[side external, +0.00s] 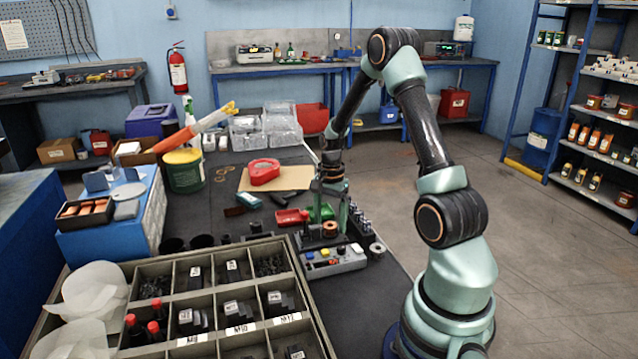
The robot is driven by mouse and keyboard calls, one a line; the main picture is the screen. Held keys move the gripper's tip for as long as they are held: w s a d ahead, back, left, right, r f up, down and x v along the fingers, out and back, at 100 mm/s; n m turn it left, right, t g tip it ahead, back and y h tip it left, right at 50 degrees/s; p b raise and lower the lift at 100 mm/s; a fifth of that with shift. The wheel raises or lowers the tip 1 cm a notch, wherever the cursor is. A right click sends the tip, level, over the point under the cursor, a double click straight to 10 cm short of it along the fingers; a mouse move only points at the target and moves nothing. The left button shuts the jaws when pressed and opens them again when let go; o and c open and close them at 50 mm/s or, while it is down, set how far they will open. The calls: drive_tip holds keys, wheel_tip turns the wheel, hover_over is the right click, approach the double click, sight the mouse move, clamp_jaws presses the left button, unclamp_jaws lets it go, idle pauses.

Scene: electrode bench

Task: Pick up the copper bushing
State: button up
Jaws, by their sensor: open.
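The copper bushing (330,229) looks like a short copper-coloured ring near the middle of the bench, just behind a grey box with coloured buttons. My gripper (331,215) points down directly over it and is open. One finger shows on each side of the bushing in this view. I cannot tell whether the fingertips reach below its top or touch it.
The grey button box (334,261) stands close in front. A black rack of small bottles (361,226) is close on the right. A large divided tray (190,285) fills the front left.

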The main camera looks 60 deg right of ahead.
drive_tip(key=shift+f, duration=0.55)
clamp_jaws()
drive_tip(key=shift+r, duration=0.2)
wheel_tip(320, 180, up, 20)
drive_tip(key=shift+f, duration=0.1)
idle(0.3)
